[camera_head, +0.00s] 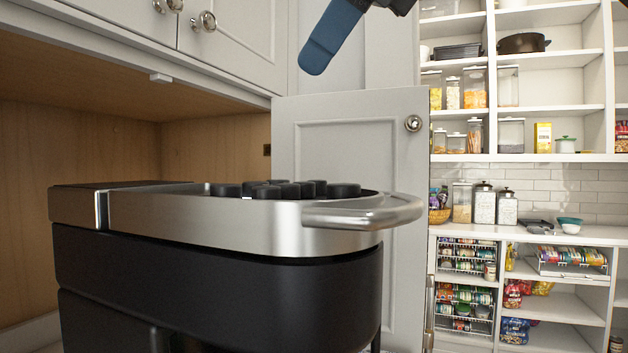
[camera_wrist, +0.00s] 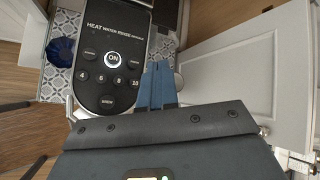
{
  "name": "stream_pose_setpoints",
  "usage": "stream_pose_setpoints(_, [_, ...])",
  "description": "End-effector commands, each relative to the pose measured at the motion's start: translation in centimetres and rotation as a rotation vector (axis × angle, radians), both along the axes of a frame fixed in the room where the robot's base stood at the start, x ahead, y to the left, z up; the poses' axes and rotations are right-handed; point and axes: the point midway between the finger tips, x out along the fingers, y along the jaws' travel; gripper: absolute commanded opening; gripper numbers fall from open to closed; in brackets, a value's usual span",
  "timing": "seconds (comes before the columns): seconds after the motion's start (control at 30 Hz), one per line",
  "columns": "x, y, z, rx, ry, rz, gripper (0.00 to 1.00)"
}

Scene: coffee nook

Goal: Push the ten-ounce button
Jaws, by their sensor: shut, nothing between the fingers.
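The coffee machine (camera_head: 220,268) is black with a silver top band and handle, standing in a wooden nook. Its top panel (camera_wrist: 108,25) in the wrist view carries a lit ON button (camera_wrist: 113,60) and a curved row marked 4, 6, 8 and 10. The ten-ounce button (camera_wrist: 135,83) is at the right end of that row. In the head view the buttons (camera_head: 285,189) show edge-on and their labels cannot be read. My gripper (camera_wrist: 159,66) has blue fingers, closed together and empty, just right of the ten-ounce button in the picture. In the head view my gripper (camera_head: 314,66) hangs above the machine, apart from it.
An open cabinet door (camera_head: 355,160) stands right behind the machine. Upper cabinets (camera_head: 235,45) hang above the nook. Pantry shelves (camera_head: 540,105) with jars are at the back right. A blue bowl (camera_wrist: 62,51) is left of the machine in the wrist view.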

Motion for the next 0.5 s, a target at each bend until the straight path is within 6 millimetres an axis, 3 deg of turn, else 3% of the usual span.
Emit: stream_pose_setpoints(0.5, [-0.1,0.0,-5.7,0.002,0.001,0.003,0.0])
